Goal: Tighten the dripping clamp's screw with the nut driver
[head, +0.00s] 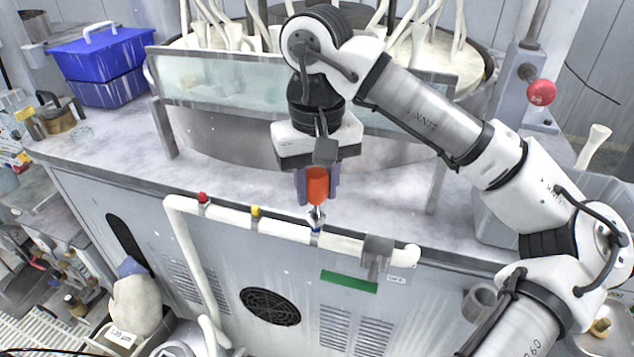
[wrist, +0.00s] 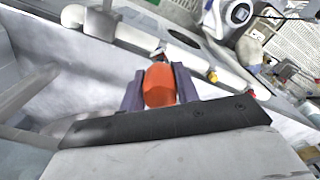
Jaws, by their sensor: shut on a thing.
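My gripper (head: 317,186) is shut on the orange handle of the nut driver (head: 317,188), which points down at the white pipe. The handle also shows between the fingers in the wrist view (wrist: 159,86). Three coloured clamps sit along the pipe: red (head: 203,198), yellow (head: 256,211) and blue (head: 316,230). The driver's lower end is right above the blue clamp. A pale, shiny patch shows there; I cannot tell metal from water, nor whether the tip touches the screw.
The white pipe (head: 228,214) runs along the front edge of the grey cabinet (head: 130,205). A glass-fronted platen guard (head: 220,82) stands behind my gripper. A blue box (head: 105,55) is at the back left. A grey bracket (head: 377,252) is right of the blue clamp.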

